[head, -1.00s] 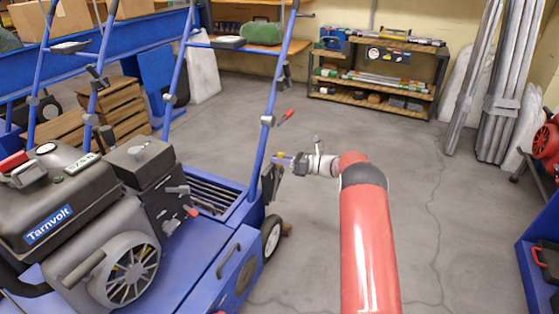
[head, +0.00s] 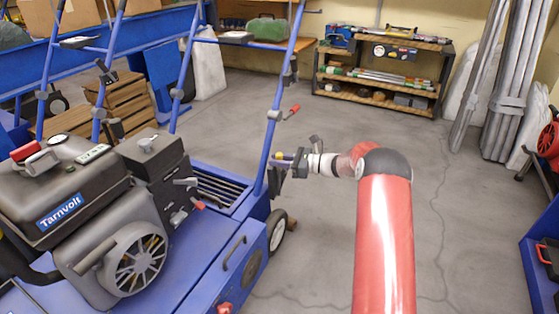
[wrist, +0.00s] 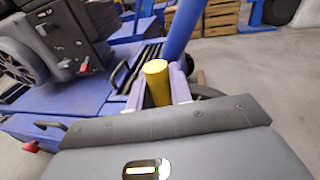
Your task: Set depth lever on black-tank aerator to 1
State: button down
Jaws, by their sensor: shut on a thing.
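The aerator with the black tank (head: 62,190), marked Tarnvolt, stands at the left of the head view on a blue deck. Its depth lever has a yellow grip (wrist: 157,82), upright in the middle of the wrist view. My gripper (head: 284,160) is at the rear right corner of the deck, by a dark bracket (head: 274,182). In the wrist view, its two pale fingers (wrist: 155,92) stand on either side of the yellow grip and are shut on it. The lever's lower part and any depth numbers are hidden or too small to read.
Blue handle bars (head: 281,90) rise just left of my gripper, with a small red-tipped lever (head: 292,112) above it. A wheel (head: 277,231) is below. A shelf unit (head: 380,75) stands at the back wall. The floor (head: 450,230) to the right is open.

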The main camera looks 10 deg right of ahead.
jog(key=c, duration=1.3)
grip_release()
jog(key=shift+s, duration=0.1)
jog(key=p+v, duration=0.1)
jog(key=v, duration=0.6)
jog(key=shift+s+d, duration=0.2)
jog(key=shift+d, duration=0.15)
jog(key=s+a+r+n+g+h+p, duration=0.2)
jog(key=s+a+r+n+g+h, duration=0.25)
jog(key=s+r, duration=0.5)
jog(key=s+a+r+n+g+h+p, duration=0.1)
jog(key=s+a+r+n+h+p, duration=0.2)
jog(key=s+a+r+n, duration=0.5)
jog(key=s+d+r+n+t+h+p, duration=0.1)
jog(key=s+d+r+n+h, duration=0.1)
jog(key=s, duration=0.6)
jog(key=s+d+r+n+t+h+p, duration=0.1)
jog(key=s+d+r+n+h+p, duration=0.1)
jog(key=s+n, duration=0.3)
jog(key=s+d+r+n+t+h+p, duration=0.1)
jog(key=s+d+r+n+t+h, duration=0.1)
jog(key=s, duration=1)
jog(key=shift+s+d+r+n+h+p, duration=0.15)
jog(key=shift+d+r+n+h, duration=0.15)
jog(key=shift+h, duration=0.25)
jog(key=shift+s+d+r+n+h+p, duration=0.15)
jog(key=shift+d+r+n+h, duration=0.15)
jog(key=shift+h, duration=0.2)
